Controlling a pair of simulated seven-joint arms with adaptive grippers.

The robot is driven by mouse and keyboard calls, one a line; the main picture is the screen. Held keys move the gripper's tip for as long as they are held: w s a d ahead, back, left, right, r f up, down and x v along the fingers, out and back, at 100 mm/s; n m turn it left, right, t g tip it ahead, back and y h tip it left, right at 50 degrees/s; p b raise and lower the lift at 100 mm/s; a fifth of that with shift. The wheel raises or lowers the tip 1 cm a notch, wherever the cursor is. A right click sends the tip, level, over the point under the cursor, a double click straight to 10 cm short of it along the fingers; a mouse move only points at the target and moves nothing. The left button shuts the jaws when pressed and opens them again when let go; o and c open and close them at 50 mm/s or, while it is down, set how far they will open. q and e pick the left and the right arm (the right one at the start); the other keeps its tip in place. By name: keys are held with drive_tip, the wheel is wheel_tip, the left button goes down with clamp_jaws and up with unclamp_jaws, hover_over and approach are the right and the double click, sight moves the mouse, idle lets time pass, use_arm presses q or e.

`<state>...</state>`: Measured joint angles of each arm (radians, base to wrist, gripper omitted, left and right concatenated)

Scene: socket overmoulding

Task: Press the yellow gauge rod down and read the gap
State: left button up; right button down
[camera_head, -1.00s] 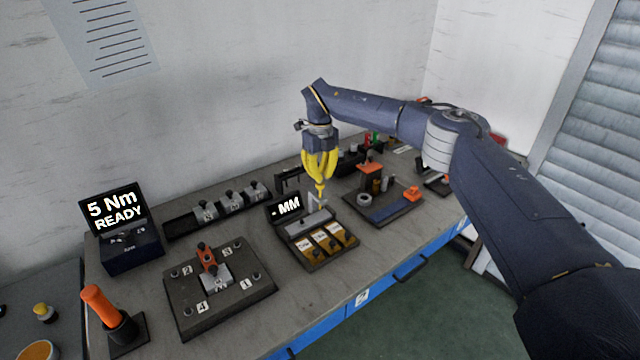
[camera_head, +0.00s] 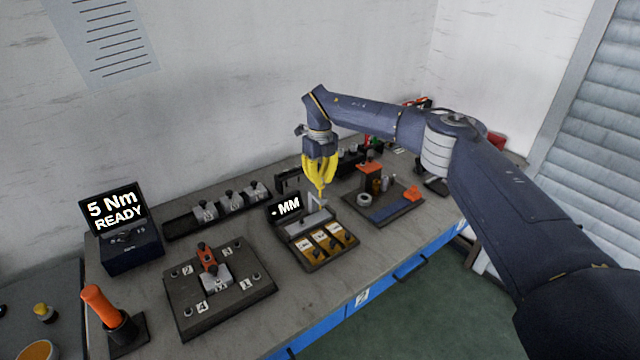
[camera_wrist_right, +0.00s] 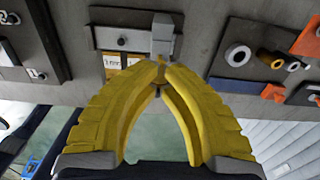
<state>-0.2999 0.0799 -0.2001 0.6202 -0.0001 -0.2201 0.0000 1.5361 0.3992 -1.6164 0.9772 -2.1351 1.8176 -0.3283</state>
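My right gripper (camera_head: 320,188) points down over the gauge station, its yellow fingers drawn together at the tips. The yellow gauge rod (camera_head: 321,196) shows as a small yellow bit right under the fingertips; most of it is hidden. In the right wrist view the fingertips (camera_wrist_right: 160,64) meet just in front of the grey gauge post (camera_wrist_right: 163,38). Whether they touch or clasp the rod is unclear. The gauge display (camera_head: 287,207) reads "MM" with only a dot or dash before it. The grey gauge block (camera_head: 306,222) lies beside it. My left gripper is not in view.
A tray with labelled amber compartments (camera_head: 325,243) sits in front of the gauge. A dark plate with numbered corners (camera_head: 190,312) and a "5 Nm READY" screen (camera_head: 115,208) are at left. A mat with rings and an orange-topped stand (camera_head: 370,170) is at right.

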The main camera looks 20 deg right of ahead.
drive_tip(key=shift+f, duration=1.85)
idle(0.7)
drive_tip(key=shift+r, duration=4.1)
